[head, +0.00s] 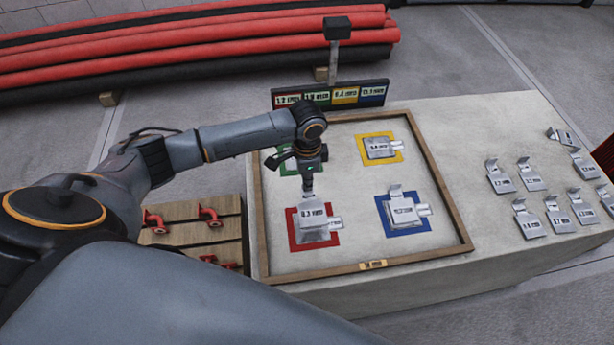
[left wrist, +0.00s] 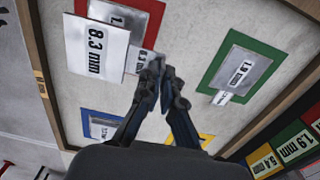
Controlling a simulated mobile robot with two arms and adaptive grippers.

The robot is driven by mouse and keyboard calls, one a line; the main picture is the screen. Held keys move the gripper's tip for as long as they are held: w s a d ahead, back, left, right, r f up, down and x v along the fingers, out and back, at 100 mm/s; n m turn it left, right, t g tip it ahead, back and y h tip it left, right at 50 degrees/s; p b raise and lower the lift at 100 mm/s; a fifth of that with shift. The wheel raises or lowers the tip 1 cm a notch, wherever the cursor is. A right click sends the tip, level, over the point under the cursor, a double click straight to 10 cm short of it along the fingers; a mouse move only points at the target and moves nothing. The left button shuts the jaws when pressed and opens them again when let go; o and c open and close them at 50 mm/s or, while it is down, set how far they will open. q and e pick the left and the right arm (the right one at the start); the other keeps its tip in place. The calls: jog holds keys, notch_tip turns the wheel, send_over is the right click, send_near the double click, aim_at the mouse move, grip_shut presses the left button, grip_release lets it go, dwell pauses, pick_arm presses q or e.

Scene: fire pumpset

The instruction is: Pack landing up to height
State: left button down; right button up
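My left gripper (head: 308,190) points down over the red square (head: 336,239) in the framed tray (head: 462,232). Its fingertips (left wrist: 157,70) are close together on the edge of the 8.3 mm plate (head: 312,216). In the left wrist view this plate (left wrist: 95,45) looks raised and partly covers a labelled plate (left wrist: 118,14) on the red square. Whether the two touch is unclear. On the blue square a plate (head: 404,212) with an upright tab lies flat. The yellow square holds a plate (head: 380,148). The green square (head: 286,163) is partly hidden by my arm. My right gripper is not in view.
Several loose tabbed plates (head: 530,180) lie on the bench (head: 470,165) right of the tray. A coloured sign (head: 330,95) with heights stands behind the tray. A wooden crate (head: 195,230) with red parts is on the left. Red pipes (head: 190,45) lie behind.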

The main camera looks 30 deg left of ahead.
aim_at(307, 193)
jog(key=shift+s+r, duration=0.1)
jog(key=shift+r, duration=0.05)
pick_arm(q)
jog(key=shift+r+p, duration=0.15)
jog(key=shift+p, duration=0.45)
notch_tip(307, 193, down, 4)
jog(key=shift+f+b, duration=0.2)
jog(key=shift+b, duration=0.95)
jog(key=shift+f+b, duration=0.35)
jog(key=shift+f, duration=0.45)
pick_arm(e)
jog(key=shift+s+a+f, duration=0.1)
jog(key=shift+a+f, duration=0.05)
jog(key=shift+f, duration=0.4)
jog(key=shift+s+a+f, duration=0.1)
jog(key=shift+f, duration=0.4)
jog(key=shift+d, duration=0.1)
pick_arm(q)
jog(key=shift+f, duration=0.65)
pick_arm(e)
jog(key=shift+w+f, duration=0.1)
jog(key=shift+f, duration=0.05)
pick_arm(q)
jog(key=c, duration=1.4)
grip_release()
jog(key=shift+c, duration=0.2)
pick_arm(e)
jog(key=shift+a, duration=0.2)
